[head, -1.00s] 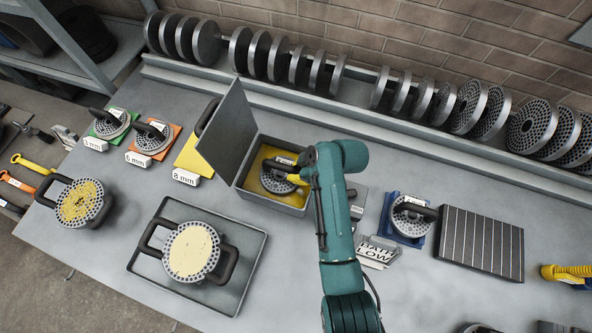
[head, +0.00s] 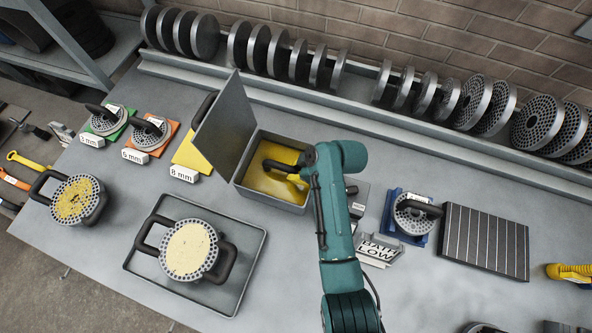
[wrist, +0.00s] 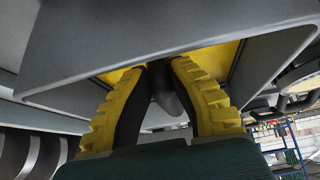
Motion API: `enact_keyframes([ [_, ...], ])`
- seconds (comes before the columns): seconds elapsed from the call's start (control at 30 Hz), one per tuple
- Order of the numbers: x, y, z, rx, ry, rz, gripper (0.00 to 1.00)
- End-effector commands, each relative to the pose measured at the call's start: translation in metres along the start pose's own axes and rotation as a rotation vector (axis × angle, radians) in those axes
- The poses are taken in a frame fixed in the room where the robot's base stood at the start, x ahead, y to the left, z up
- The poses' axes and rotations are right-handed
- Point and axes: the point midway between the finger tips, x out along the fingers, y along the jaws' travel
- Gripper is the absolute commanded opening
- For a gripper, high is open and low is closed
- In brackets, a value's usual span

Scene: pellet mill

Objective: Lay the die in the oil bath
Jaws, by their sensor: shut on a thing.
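The oil bath (head: 268,201) is a grey box with yellow oil in it, and its lid (head: 228,128) stands open at the left. A die's dark handle (head: 277,165) shows above the oil; its disc is hidden under the surface. My gripper (head: 297,170) reaches into the bath from the right and is shut on this handle. In the wrist view the two yellow-padded fingers (wrist: 158,72) close on the dark handle (wrist: 168,100), with the grey bath wall across the view.
Dies lie on green, orange and blue (head: 416,240) plates. A yellow plate marked 8 mm (head: 192,155) is empty. A tray (head: 230,303) at the front holds a clogged die (head: 192,250); another (head: 77,202) lies left. A rack of discs (head: 290,65) lines the back.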

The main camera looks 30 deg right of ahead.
Motion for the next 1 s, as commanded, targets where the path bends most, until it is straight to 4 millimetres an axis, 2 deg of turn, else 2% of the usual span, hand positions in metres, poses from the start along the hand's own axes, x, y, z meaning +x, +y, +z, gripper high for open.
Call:
enact_keyframes([
  [0.03,-0.0034,0.0029,-0.0044,-0.005,0.007,0.008,0.0],
  [0.47,-0.0005,0.0026,-0.0022,-0.003,0.014,0.008,0.0],
  [0.5,-0.0005,0.0026,-0.0021,-0.003,0.013,0.008,0.26],
  [0.6,0.0003,0.0019,-0.0011,-0.002,0.012,0.006,0.45],
  [0.8,0.0015,0.0008,0.0005,0.0,0.009,0.003,0.45],
  [1.0,0.0041,-0.0015,0.004,0.003,0.003,-0.004,0.83],
])
